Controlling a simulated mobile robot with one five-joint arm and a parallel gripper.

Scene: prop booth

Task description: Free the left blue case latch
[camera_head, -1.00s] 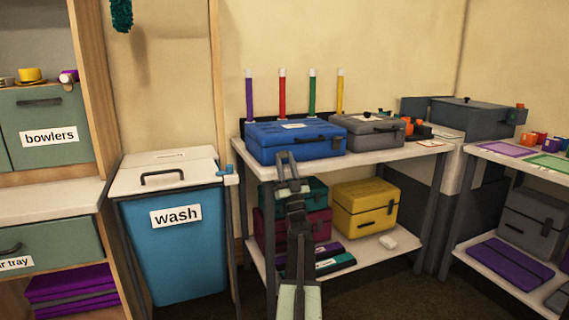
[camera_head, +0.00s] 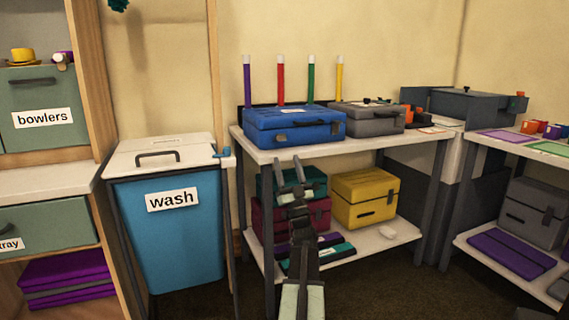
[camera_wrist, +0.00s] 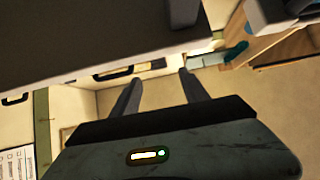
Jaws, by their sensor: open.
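The blue case (camera_head: 318,133) lies closed on the white top of the table. A dark latch (camera_head: 281,138) shows on the left part of its front face; whether it is fastened is too small to tell. My gripper (camera_head: 288,167) is open and empty. In the head view its tips are below the table top's front edge, apart from the case. The wrist view shows my open fingers (camera_wrist: 158,88) with nothing between them. I cannot make out the blue case in the wrist view.
A grey case (camera_head: 376,125) stands right of the blue one. Four coloured posts are behind. A yellow case (camera_head: 365,200) and other cases sit on the lower shelf. The blue wash bin (camera_head: 172,240) stands at left. The table top's edge (camera_head: 340,147) lies above my gripper.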

